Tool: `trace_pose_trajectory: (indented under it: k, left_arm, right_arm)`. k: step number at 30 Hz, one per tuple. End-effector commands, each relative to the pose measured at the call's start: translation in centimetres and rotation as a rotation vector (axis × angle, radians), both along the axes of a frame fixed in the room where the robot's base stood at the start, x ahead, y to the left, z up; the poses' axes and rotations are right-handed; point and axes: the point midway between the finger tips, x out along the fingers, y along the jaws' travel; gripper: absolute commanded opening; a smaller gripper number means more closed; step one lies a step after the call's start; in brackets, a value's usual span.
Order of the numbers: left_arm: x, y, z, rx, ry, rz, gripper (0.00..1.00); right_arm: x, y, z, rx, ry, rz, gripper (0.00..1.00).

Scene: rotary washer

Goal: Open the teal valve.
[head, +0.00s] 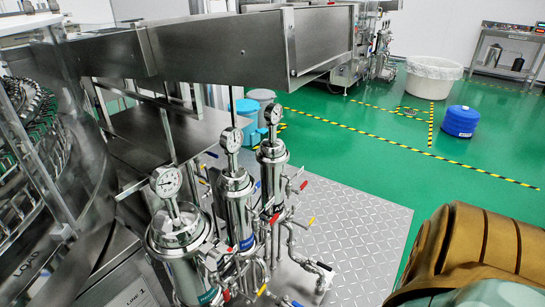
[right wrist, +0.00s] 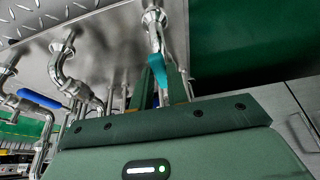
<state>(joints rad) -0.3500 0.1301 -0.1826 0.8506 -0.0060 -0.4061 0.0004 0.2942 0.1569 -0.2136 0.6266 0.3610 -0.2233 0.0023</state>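The teal valve handle (right wrist: 157,72) shows in the right wrist view, on a vertical metal pipe near the top middle. My right gripper (right wrist: 166,88) points at it, with two narrow fingers apart on either side of the pipe and handle. I cannot tell whether the fingers touch the handle, and the green gripper body hides the lower pipe. In the head view I cannot make out the teal handle with certainty among the pipes. My left gripper is in neither view.
Several steel filter housings with gauges (head: 166,181) stand on a diamond-plate platform (head: 352,230), with red, yellow and blue handles around them. A blue handle (right wrist: 39,99) sits left in the wrist view. A blue drum (head: 461,122) and white tub (head: 432,80) stand on open green floor.

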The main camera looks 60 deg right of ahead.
Motion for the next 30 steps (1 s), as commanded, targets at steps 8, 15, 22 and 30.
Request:
trace_pose_trajectory:
  k: [8,15,22,30]
  left_arm:
    - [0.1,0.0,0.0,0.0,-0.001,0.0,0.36]
    - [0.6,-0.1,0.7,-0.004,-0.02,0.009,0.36]
    - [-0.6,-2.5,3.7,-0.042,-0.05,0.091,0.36]
    - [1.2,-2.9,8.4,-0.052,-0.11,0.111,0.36]
  right_arm:
    - [0.0,0.1,0.0,0.003,-0.001,-0.002,0.38]
    - [-0.2,0.1,1.2,0.001,-0.005,-0.001,0.38]
    - [-1.7,0.1,6.4,0.001,-0.013,-0.001,0.38]
    - [-4.4,0.1,12.4,0.003,-0.009,-0.001,0.38]
